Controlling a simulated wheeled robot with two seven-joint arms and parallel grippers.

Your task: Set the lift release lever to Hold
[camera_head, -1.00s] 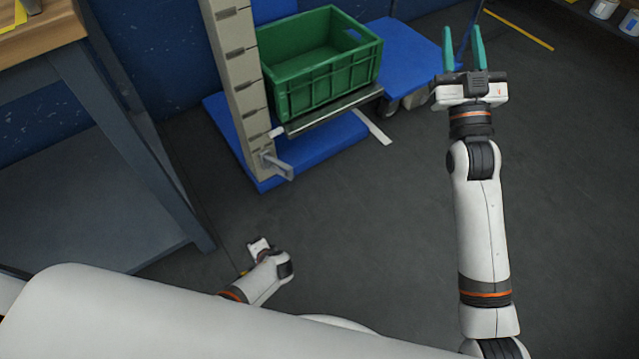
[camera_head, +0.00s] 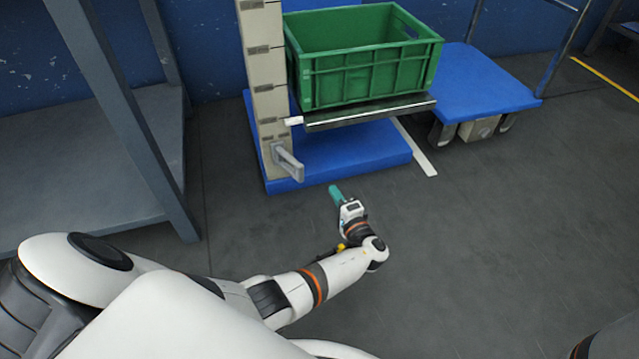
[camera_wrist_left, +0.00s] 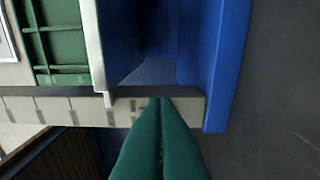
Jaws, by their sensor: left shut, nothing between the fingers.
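The lift release lever (camera_head: 288,160) is a grey handle low on the beige slotted mast (camera_head: 265,75). It sticks out toward the front right in the head view. Any label or Hold mark is too small to read. My left gripper (camera_head: 335,191) is shut and empty. Its green fingers are in front of the blue lift base, to the right of and below the lever in the picture, apart from it. In the left wrist view the closed fingertips (camera_wrist_left: 161,102) cover part of the mast (camera_wrist_left: 45,112), and I cannot make out the lever there. My right gripper is out of view.
A green crate (camera_head: 365,75) sits on the lift's platform (camera_head: 370,113) above the blue base (camera_head: 370,145). A blue cart (camera_head: 480,85) stands to the right. A grey bench frame (camera_head: 120,110) stands at the left. The floor in front is clear.

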